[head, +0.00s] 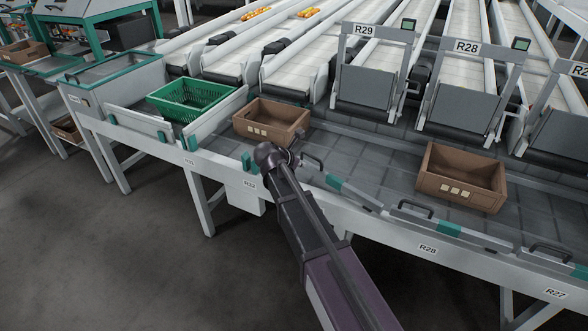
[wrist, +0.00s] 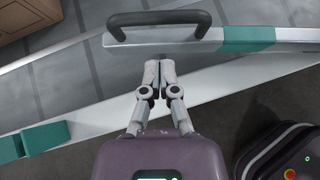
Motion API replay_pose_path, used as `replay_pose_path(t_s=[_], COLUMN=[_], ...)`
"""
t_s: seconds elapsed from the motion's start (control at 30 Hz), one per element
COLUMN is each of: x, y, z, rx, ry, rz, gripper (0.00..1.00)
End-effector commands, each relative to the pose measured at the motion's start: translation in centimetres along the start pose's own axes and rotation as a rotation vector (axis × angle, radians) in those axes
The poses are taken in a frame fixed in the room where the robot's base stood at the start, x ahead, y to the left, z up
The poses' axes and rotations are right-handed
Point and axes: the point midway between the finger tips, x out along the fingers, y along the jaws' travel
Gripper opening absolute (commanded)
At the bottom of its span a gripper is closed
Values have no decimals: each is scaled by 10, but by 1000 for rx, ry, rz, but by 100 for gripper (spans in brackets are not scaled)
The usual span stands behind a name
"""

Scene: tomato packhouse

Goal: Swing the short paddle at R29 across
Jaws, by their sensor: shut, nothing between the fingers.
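The short paddle (head: 345,188) at R29 is a grey bar with a teal section and a black handle (head: 312,159). It lies at the belt's near edge, in line with the R29 gate, its handle end angled a little inward over the belt. In the wrist view the paddle (wrist: 190,48) crosses the top, oblique to the pale rail, with its handle (wrist: 158,24) at the left end. My gripper (wrist: 155,66) is shut and empty, its tips at the paddle's near side below the handle. I cannot tell whether they touch. In the head view my arm hides part of the rail.
A brown crate (head: 428,190) stands on the belt to the right. Another brown crate (head: 237,126) stands left of the paddle, beyond my wrist. A green crate (head: 170,106) is further left. The R28 paddle (head: 405,217) lies along the rail. The belt between the brown crates is clear.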

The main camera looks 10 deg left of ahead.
Motion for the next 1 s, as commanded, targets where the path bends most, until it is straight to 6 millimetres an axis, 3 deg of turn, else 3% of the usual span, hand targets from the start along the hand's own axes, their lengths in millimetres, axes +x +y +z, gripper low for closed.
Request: replay_pose_path(t_s=[0.23,1.0], x=[12,24], y=[1,4], z=[18,27], rx=[0,27], ry=[0,0], rz=[0,-33], gripper=[0,0])
